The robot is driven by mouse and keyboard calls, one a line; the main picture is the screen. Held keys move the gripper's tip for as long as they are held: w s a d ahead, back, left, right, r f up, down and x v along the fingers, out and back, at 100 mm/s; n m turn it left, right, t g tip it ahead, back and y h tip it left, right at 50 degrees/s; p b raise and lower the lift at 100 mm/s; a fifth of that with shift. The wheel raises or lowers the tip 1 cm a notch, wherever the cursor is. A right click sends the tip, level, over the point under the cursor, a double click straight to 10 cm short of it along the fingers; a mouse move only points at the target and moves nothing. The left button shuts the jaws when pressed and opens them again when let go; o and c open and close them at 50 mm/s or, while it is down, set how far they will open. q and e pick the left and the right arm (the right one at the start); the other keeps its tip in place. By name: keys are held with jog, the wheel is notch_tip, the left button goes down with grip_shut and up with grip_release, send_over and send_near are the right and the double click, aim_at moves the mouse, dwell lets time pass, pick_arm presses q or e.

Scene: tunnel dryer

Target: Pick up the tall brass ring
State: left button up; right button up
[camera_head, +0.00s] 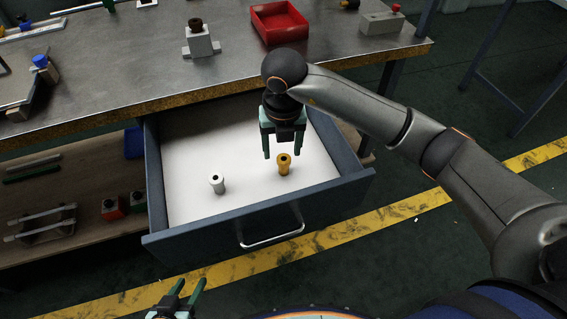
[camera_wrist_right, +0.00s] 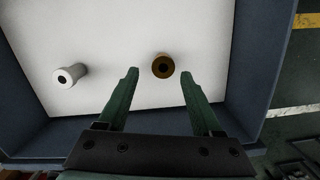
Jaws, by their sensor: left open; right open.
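The tall brass ring (camera_head: 284,165) stands upright on the white floor of the open drawer, towards its right side. In the right wrist view the brass ring (camera_wrist_right: 163,66) lies just beyond and between the fingertips. My right gripper (camera_head: 282,156) is open and points down above the drawer, close to the ring; in its wrist view the fingers (camera_wrist_right: 161,75) are apart with nothing between them. My left gripper (camera_head: 187,287) is open and empty at the bottom of the head view, in front of the drawer.
A white ring (camera_head: 217,183) stands left of the brass ring; it also shows in the wrist view (camera_wrist_right: 70,75). The drawer (camera_head: 330,198) has raised dark walls and a front handle (camera_head: 272,238). The workbench (camera_head: 120,75) overhangs its back. A red bin (camera_head: 279,22) sits on top.

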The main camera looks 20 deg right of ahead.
aim_at(284, 159)
jog(key=shift+w+d+f+b, duration=0.15)
jog(key=shift+f+b, duration=0.05)
jog(key=shift+f, duration=1.3)
jog(key=shift+w+d+f+b, duration=0.15)
jog(key=shift+f, duration=1.35)
grip_shut()
